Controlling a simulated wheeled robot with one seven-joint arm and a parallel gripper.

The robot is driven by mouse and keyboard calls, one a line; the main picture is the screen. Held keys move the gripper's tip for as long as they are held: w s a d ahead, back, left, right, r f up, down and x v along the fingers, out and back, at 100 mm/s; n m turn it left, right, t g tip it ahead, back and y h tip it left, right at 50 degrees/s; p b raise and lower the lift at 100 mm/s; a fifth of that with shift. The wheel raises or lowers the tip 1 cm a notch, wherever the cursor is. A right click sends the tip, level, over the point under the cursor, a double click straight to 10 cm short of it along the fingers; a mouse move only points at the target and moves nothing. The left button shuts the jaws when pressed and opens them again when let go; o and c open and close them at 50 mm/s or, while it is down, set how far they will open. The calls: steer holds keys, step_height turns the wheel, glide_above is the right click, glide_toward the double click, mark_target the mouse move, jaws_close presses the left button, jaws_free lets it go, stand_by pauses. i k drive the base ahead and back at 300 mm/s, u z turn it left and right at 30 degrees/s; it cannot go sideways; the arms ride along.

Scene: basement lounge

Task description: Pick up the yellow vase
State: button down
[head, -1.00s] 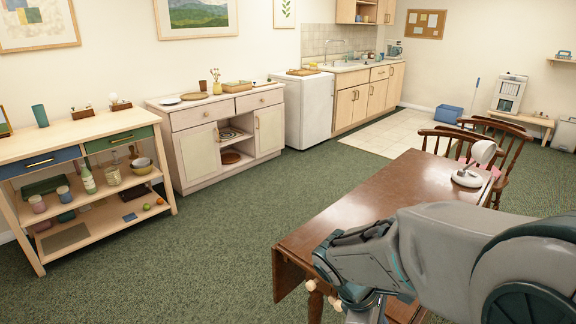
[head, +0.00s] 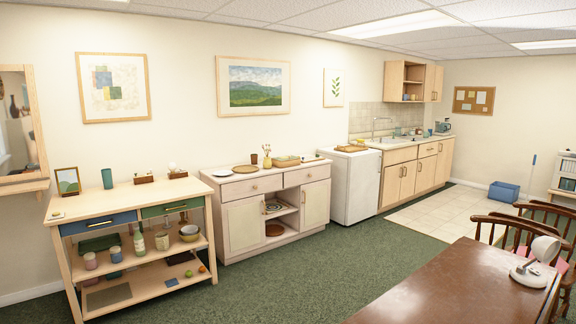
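A small yellowish vase (head: 267,162) holding a few thin stems stands upright on the white sideboard (head: 243,187), towards the middle of its top. It is the only thing I see that fits the yellow vase, but it is small in the picture and its exact colour is hard to tell. A brown cup (head: 254,159) stands close to its left. My gripper is not in view, so its state is hidden.
A round woven mat (head: 245,169), a white plate (head: 222,173) and a tray (head: 286,161) share the sideboard top. A wooden shelf table (head: 128,195) stands to its left, a white fridge (head: 354,187) to its right. A dark table (head: 450,285) fills the lower right. Green carpet lies clear between.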

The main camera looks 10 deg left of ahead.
mark_target(268, 163)
steer(key=u, duration=0.95)
steer(key=i, duration=4.1)
steer(key=z, duration=1.25)
steer(key=i, duration=1.9)
